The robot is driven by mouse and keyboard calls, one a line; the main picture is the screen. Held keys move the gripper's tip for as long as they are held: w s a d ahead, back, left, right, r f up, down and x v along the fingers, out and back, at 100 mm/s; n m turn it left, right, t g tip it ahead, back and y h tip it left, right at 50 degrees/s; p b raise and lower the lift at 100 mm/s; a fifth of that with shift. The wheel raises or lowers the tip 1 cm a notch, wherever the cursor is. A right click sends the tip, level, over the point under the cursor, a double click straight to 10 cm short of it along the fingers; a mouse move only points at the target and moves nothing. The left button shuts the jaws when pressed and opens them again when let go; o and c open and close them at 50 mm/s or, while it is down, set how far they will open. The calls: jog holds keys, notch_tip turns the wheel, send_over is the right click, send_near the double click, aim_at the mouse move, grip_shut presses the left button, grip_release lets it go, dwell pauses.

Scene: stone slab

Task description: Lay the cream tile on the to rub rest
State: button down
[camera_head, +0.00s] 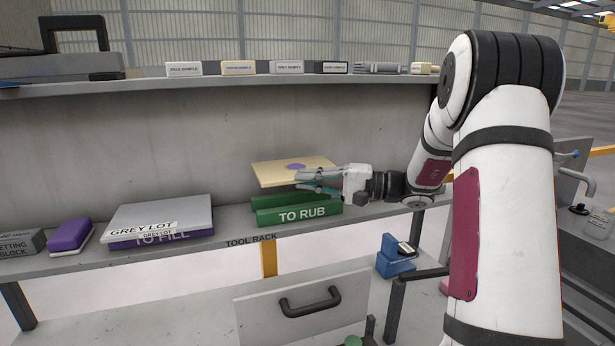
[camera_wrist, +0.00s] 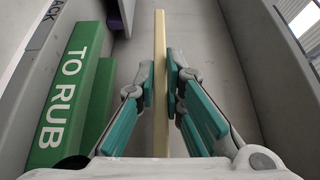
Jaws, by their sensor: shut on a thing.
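The cream tile (camera_head: 285,172) is a thin flat slab with a purple spot on its top face. My gripper (camera_head: 312,183) is shut on its right edge and holds it roughly level above the to rub rest. In the wrist view the tile (camera_wrist: 160,60) shows edge-on between the teal fingers of my gripper (camera_wrist: 160,88). The to rub rest (camera_head: 297,216) is green with white "TO RUB" lettering and stands on the bench shelf. It also shows at the left of the wrist view (camera_wrist: 68,95). A gap shows between tile and rest.
A grey slab marked GREY LOT (camera_head: 160,215) lies on the purple to fill rest (camera_head: 160,240) at left. A purple and white block (camera_head: 70,236) stands farther left. An upper shelf (camera_head: 210,80) with small labelled samples runs above. Bare bench (camera_head: 232,215) lies between the rests.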

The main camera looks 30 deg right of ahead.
jog(key=shift+f+b, duration=1.5)
jog(key=shift+f, duration=1.95)
jog(key=c, duration=1.6)
grip_release()
jog(key=v, duration=1.2)
jog(key=shift+a, duration=0.15)
